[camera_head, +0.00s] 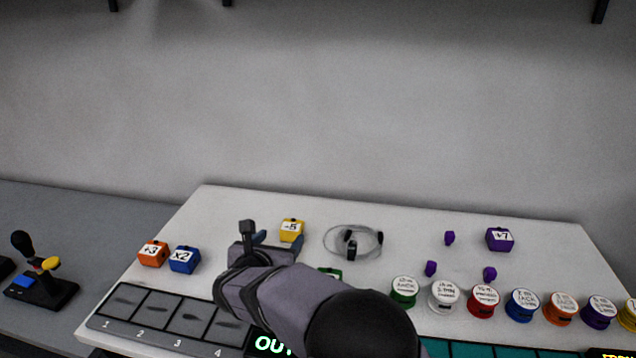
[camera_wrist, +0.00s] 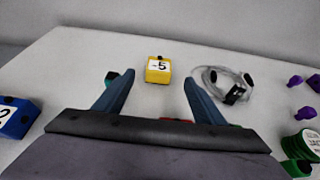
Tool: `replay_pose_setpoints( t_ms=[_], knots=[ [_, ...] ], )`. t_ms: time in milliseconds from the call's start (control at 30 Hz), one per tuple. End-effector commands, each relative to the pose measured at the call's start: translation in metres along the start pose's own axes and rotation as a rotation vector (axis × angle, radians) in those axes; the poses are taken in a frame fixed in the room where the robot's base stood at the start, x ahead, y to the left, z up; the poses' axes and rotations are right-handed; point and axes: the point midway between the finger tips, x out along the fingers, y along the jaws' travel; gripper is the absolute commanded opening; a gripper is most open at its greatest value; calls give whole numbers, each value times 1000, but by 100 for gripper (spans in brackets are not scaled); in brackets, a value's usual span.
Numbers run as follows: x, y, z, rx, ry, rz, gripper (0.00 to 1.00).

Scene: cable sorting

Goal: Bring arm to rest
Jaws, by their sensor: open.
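My gripper (camera_wrist: 158,98) is open and empty over the white board, its two blue-grey fingers spread apart in the wrist view. It also shows in the head view (camera_head: 272,236), where my arm reaches in from the bottom middle. A yellow block marked -5 (camera_wrist: 158,70) lies beyond and between the fingers, apart from them as far as I can tell. In the head view the yellow block (camera_head: 292,230) is right by the gripper. A small green thing (camera_head: 330,272) is partly hidden behind my arm.
A coiled grey cable (camera_head: 352,241) lies right of the gripper. Orange (camera_head: 153,254) and blue (camera_head: 184,260) blocks lie left. A purple block (camera_head: 500,239) and small purple pieces lie right. Several coloured spools (camera_head: 443,295) line the front right. A numbered tray (camera_head: 167,316) is front left. A joystick (camera_head: 40,277) stands far left.

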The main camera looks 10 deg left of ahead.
Motion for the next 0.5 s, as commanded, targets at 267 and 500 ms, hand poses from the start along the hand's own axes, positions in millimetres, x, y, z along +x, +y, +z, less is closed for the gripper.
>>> replay_pose_setpoints(
  t_ms=[267,500],
  knots=[
    [-1,-68,11,221,85,-122,64],
    [-39,-207,8,801,236,-415,64]
  ],
)
